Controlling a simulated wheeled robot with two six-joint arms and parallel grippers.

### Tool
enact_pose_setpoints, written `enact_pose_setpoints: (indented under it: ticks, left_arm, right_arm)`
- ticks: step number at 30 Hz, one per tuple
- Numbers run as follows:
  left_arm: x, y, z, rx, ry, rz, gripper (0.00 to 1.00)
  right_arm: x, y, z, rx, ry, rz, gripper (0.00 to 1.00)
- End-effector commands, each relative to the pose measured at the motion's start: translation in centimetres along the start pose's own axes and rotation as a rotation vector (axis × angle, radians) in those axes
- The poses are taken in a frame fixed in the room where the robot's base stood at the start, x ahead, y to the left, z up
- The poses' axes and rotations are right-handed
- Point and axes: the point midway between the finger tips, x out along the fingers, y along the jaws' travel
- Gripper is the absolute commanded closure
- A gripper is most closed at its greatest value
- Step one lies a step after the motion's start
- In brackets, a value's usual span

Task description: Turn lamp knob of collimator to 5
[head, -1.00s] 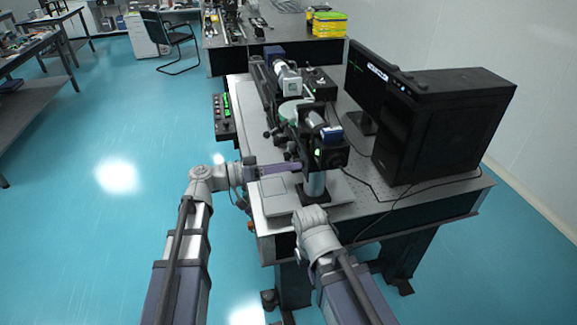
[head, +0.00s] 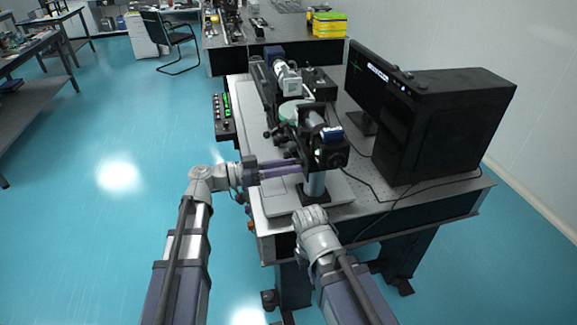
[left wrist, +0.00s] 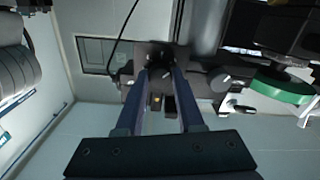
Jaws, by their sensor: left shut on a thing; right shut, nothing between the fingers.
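The collimator (head: 312,122) is a dark instrument on a post on the optical table (head: 440,188). My left gripper (head: 297,167) reaches in from the left to its near end, below the small green light. In the left wrist view, the left gripper's two long fingers (left wrist: 160,78) are shut on a dark round knob (left wrist: 158,60) on the collimator's body. The fingers hide the knob's sides, and no scale number is readable. My right gripper (head: 310,216) is at the table's near edge, below the collimator's post, shut and empty; its fingertips are hard to make out.
A black computer case (head: 440,125) and a monitor (head: 366,85) stand right of the collimator. A control box with green digits (head: 226,115) is at the table's left edge. A cable crosses the table's right part. Floor to the left is clear.

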Motion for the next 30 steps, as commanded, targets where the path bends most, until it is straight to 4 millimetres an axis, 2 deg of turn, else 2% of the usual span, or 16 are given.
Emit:
enact_pose_setpoints:
  ticks: [6,7,14,23,30]
  left_arm:
    - [0.0,0.1,0.2,0.000,-0.007,0.002,1.00]
    - [0.0,0.1,0.2,0.000,-0.007,0.002,0.60]
    - [0.0,0.1,0.1,-0.001,-0.004,0.001,0.34]
    - [-0.3,0.0,0.1,-0.001,-0.002,0.000,0.33]
    - [-3.9,0.0,0.1,-0.001,-0.001,-0.003,0.33]
  right_arm:
    - [0.0,0.0,0.0,0.000,0.000,0.000,1.00]
    - [0.0,0.0,0.0,0.000,0.000,0.000,1.00]
    - [0.0,0.0,0.0,0.000,0.000,0.000,1.00]
    - [0.0,0.0,0.0,0.000,0.000,0.000,1.00]
    - [0.0,0.0,0.0,0.000,0.000,0.000,1.00]
